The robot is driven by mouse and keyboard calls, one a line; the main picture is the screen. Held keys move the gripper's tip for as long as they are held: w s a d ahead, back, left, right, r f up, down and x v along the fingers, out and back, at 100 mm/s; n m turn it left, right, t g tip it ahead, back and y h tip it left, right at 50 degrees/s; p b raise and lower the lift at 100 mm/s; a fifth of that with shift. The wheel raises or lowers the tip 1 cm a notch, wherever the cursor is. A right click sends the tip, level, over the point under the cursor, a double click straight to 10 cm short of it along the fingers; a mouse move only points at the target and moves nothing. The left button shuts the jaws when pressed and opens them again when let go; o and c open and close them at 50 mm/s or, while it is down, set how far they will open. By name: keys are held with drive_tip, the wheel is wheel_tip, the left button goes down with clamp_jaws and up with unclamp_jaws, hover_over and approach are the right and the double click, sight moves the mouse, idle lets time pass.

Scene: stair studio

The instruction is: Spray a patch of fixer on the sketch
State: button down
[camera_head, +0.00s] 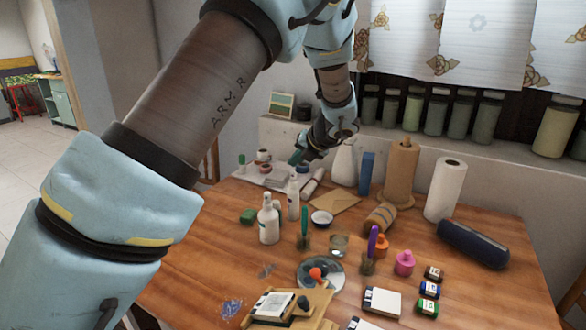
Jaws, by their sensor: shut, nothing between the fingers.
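My gripper (298,157) is above the back left of the wooden table, shut and empty, with its tip pointing down and left. A white sheet (272,303), which looks like the sketch, lies on a small wooden board (317,304) at the table's front. Two white bottles stand left of the middle: a larger one (268,226) with a pale cap, and a slimmer one (293,204) behind it, nearer my gripper. Their labels are too small to read, so I cannot tell which holds fixer. My gripper is apart from both bottles.
Bare wood shows at the front left (190,270).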

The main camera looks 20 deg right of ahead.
wheel_tip(320, 180, up, 6)
drive_tip(key=p, duration=0.6)
drive_tip(key=shift+p, duration=0.35)
idle(0.6)
